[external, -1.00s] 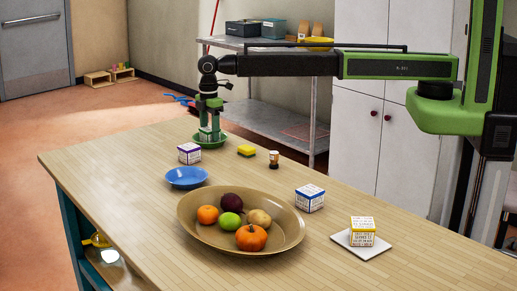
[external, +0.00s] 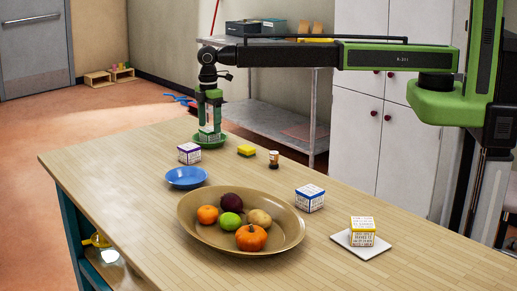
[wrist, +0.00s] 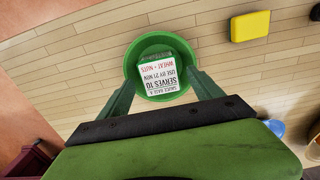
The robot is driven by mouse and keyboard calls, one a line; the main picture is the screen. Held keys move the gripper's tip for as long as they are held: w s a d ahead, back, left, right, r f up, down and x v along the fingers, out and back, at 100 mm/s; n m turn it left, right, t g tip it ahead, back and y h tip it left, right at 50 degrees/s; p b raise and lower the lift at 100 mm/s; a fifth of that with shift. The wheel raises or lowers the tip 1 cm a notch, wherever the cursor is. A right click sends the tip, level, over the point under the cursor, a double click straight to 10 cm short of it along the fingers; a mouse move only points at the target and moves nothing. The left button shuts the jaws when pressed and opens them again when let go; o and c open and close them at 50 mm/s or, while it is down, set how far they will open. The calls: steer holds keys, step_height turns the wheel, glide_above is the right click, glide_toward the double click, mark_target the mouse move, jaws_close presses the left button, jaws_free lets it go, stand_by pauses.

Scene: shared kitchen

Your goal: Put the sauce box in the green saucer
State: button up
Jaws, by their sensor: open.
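The sauce box (wrist: 158,76), white with printed text on its face, sits inside the green saucer (wrist: 160,37) in the wrist view. In the external view the box (external: 209,134) stands in the green saucer (external: 221,142) at the table's far end. My gripper (external: 210,122) points down just above them. In the wrist view my gripper (wrist: 162,88) is open, its green fingers spread on either side of the box with gaps. The lower edge of the box is partly hidden.
A purple-trimmed box (external: 189,154), a blue saucer (external: 187,178), a yellow sponge (external: 247,150) and a small bottle (external: 274,160) are nearby. A large fruit bowl (external: 187,222), a blue-topped box (external: 310,199) and a yellow-trimmed box (external: 362,231) on a white plate (external: 340,237) stand closer.

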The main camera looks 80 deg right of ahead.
mark_target(210, 129)
step_height(210, 129, up, 9)
steer(key=p, duration=0.7)
steer(key=s+d+m, duration=0.3)
steer(key=s+d, duration=0.1)
steer(key=s, duration=0.6)
steer(key=s+d+m, duration=0.3)
steer(key=s+d, duration=0.1)
steer(key=s, duration=0.7)
steer(key=s+d+m, duration=0.3)
steer(key=s+d, duration=0.2)
steer(key=s, duration=0.5)
steer(key=shift+s, duration=0.15)
steer(key=shift+f, duration=0.15)
